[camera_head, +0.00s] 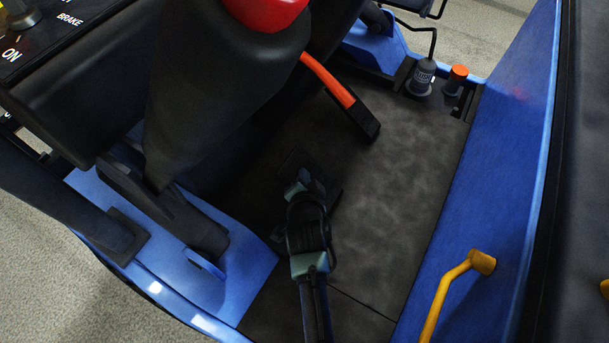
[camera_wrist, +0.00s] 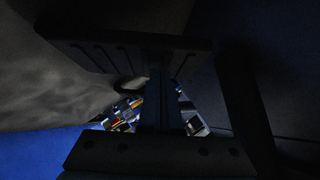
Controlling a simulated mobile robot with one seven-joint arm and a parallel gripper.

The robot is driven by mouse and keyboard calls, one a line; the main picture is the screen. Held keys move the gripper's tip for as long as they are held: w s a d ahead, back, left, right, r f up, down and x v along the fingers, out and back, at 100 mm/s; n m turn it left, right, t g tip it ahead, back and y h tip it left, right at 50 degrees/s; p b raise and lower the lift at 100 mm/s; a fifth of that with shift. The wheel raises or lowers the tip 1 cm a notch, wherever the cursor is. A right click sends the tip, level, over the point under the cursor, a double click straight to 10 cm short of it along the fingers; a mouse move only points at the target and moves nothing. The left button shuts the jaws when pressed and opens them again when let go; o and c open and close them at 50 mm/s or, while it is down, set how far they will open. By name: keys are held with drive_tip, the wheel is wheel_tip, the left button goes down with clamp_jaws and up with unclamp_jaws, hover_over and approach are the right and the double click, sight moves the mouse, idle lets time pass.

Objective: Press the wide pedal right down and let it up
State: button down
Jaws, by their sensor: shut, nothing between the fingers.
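A dark, wide pedal (camera_head: 291,160) sits low in the footwell in the head view, mostly behind my gripper (camera_head: 297,182) and hard to tell from the black floor. My gripper is shut and empty, with its tips at the pedal. I cannot tell whether they touch it. In the wrist view a dark, ribbed plate, seemingly the wide pedal (camera_wrist: 95,52), spans the upper middle. My gripper (camera_wrist: 160,85) points up to it from below. The picture is very dark, and how far the pedal is down cannot be told.
An orange lever with a black end (camera_head: 341,95) stands above and right of my gripper. A black steering column cover (camera_head: 225,90) is at upper left. A blue side wall (camera_head: 510,170) with a yellow handle (camera_head: 447,290) bounds the right. The floor mat (camera_head: 400,190) between is clear.

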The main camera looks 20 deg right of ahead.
sight(289, 179)
drive_tip(key=shift+w+a+f+g, duration=0.3)
drive_tip(key=shift+w+a, duration=0.05)
drive_tip(key=shift+w, duration=0.05)
drive_tip(key=w+f+g+b, duration=0.1)
drive_tip(key=w+a+f+n+h+b, duration=0.1)
drive_tip(key=b, duration=0.1)
drive_tip(key=shift+a+f+n+g+h, duration=0.25)
drive_tip(key=shift+n+g+h, duration=0.05)
drive_tip(key=shift+g, duration=0.1)
drive_tip(key=shift+w+a+f+b, duration=0.1)
drive_tip(key=shift+a+f+b, duration=0.1)
drive_tip(key=shift+f+b, duration=0.35)
drive_tip(key=shift+r, duration=0.2)
drive_tip(key=shift+f, duration=0.15)
